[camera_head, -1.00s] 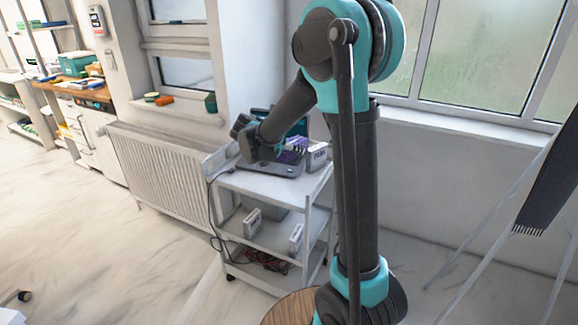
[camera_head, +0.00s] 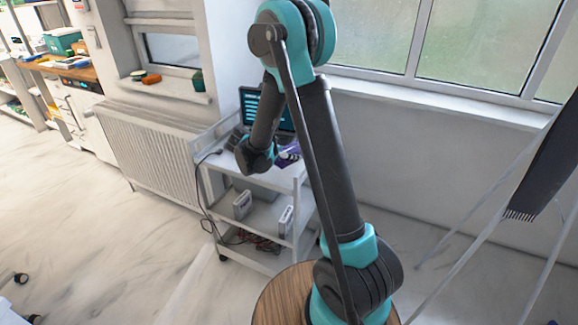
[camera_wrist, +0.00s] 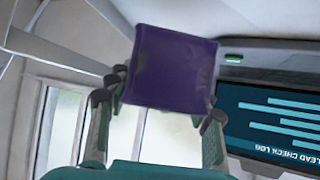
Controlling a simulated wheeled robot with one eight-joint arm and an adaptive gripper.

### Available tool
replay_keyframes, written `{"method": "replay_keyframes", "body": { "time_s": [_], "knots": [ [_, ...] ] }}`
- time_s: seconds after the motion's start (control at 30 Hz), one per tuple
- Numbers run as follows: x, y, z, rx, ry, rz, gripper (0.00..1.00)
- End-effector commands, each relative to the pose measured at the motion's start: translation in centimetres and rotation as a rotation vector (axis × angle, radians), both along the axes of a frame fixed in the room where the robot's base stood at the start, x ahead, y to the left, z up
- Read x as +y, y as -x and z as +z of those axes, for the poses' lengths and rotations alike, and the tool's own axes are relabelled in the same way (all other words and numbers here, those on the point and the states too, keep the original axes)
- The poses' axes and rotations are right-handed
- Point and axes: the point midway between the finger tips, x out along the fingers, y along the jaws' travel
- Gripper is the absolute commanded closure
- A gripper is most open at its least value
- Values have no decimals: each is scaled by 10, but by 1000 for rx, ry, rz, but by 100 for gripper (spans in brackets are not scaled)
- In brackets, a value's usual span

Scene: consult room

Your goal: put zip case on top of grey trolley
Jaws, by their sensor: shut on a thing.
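The zip case is a purple, boxy pouch (camera_wrist: 172,68), held up between the fingers of my gripper (camera_wrist: 160,107) in the wrist view. My gripper is shut on it. In the head view a purple patch, apparently the case (camera_head: 288,154), shows beside my wrist above the trolley top; my arm hides most of the gripper and part of the case. The pale grey trolley (camera_head: 212,160) stands by the radiator, with two lower shelves. I cannot tell whether the case touches the trolley's top.
An open laptop (camera_head: 262,106) with a lit screen stands on the trolley top; its screen (camera_wrist: 275,118) is close at the right in the wrist view. White boxes (camera_head: 243,204) and cables (camera_head: 240,237) occupy lower shelves. A round wooden surface (camera_head: 272,300) is in front.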

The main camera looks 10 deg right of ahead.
Motion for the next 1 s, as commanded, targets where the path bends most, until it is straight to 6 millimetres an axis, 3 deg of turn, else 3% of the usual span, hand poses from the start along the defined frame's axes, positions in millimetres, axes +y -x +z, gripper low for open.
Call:
{"method": "replay_keyframes", "body": {
  "time_s": [0.6,0.97,1.0],
  "knots": [
    [0,0,-53,0,0,0,80],
    [0,0,-57,0,0,0,80],
    [0,0,-56,0,0,0,44]
  ]
}}
